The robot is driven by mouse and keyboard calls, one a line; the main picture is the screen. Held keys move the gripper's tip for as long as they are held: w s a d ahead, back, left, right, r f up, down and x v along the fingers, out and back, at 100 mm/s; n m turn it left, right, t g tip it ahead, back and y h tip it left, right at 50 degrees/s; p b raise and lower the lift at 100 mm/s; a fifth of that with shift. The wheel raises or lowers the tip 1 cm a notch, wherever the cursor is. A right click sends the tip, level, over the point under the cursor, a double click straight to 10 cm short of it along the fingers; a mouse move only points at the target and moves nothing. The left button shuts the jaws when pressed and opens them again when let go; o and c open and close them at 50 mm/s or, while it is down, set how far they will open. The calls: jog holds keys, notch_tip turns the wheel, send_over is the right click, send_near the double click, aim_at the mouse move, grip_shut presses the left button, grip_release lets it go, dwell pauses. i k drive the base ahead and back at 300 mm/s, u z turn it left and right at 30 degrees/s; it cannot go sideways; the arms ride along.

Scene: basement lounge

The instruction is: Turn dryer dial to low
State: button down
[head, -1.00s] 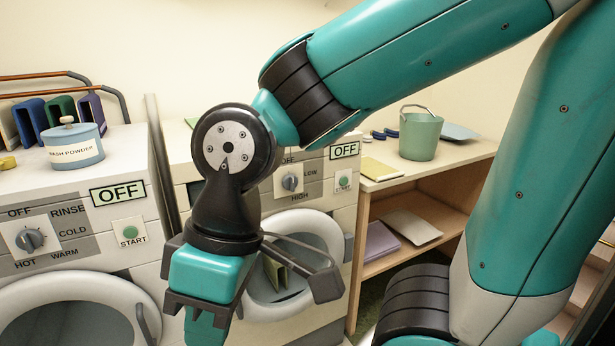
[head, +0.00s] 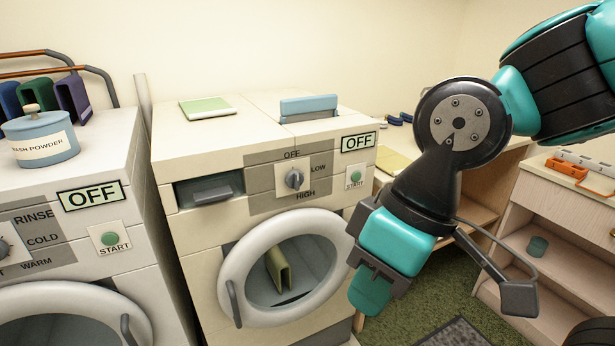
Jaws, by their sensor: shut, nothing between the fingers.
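The dryer (head: 192,250) stands in the middle of the head view, with a grey panel marked OFF at the top, LOW at the right and HIGH at the bottom. Its round dial (head: 294,180) sits in the middle of that panel; its exact pointer direction is too small to tell. The dryer's display (head: 358,142) reads OFF. My gripper (head: 369,292) is shut and empty. It points down to the right of the dryer's round door, lower than the dial and apart from it in the picture.
The washer (head: 130,268) with its own dial and start button stands at the left. The dryer's start button (head: 355,179) is right of its dial. The dryer door (head: 232,270) appears closed, with a green item inside. A wooden shelf (head: 480,212) and a cabinet (head: 545,215) stand at the right.

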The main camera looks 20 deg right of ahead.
aim_at(294, 179)
jog(key=k, duration=1.3)
jog(key=u, duration=0.65)
jog(key=i, duration=1.25)
jog(key=z, duration=0.6)
jog(key=i, duration=0.3)
jog(key=z, duration=0.35)
